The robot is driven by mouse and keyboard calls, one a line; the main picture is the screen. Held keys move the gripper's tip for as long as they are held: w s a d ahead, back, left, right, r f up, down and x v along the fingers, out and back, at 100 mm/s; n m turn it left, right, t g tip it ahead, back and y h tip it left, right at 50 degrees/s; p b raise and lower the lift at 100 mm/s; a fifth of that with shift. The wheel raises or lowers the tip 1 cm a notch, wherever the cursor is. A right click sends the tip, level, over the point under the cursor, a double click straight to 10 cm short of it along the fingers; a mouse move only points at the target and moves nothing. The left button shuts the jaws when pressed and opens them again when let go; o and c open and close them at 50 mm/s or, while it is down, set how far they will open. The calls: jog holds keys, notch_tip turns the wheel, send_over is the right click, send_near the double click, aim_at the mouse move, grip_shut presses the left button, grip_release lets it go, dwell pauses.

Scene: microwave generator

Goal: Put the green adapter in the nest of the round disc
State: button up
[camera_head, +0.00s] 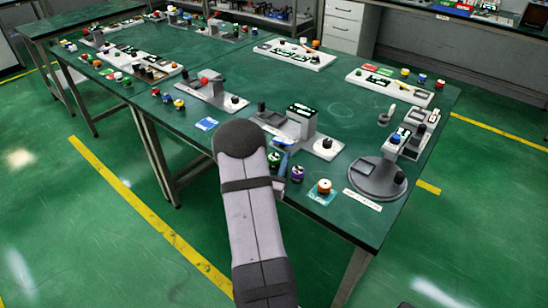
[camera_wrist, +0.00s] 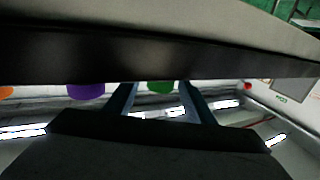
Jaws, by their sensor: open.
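The green adapter (camera_head: 274,160) stands near the front edge of the table, beside my gripper (camera_head: 283,164), whose bluish fingers are partly hidden by my arm. In the wrist view my gripper (camera_wrist: 159,92) is open, its two fingers spread. The green adapter (camera_wrist: 161,86) shows between them, seemingly ahead of the tips; I see no contact. The round disc (camera_head: 360,187) is grey and lies at the table's right front corner. It has a dark knob at its right and a darker recessed patch near its middle; I cannot tell the nest's exact shape.
A grey fixture (camera_head: 300,122) stands behind the green adapter. A white label strip (camera_head: 362,200) lies before the disc.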

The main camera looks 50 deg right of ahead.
jog(key=v, duration=0.3)
jog(key=b+v, duration=0.1)
jog(key=v, duration=0.2)
jog(key=shift+w+f+b, duration=0.15)
jog(key=shift+f+b, duration=0.05)
jog(key=shift+b, duration=0.1)
jog(key=shift+o, duration=0.5)
jog(key=shift+s+a, duration=0.3)
jog(key=shift+a, duration=0.3)
jog(key=shift+r, duration=0.1)
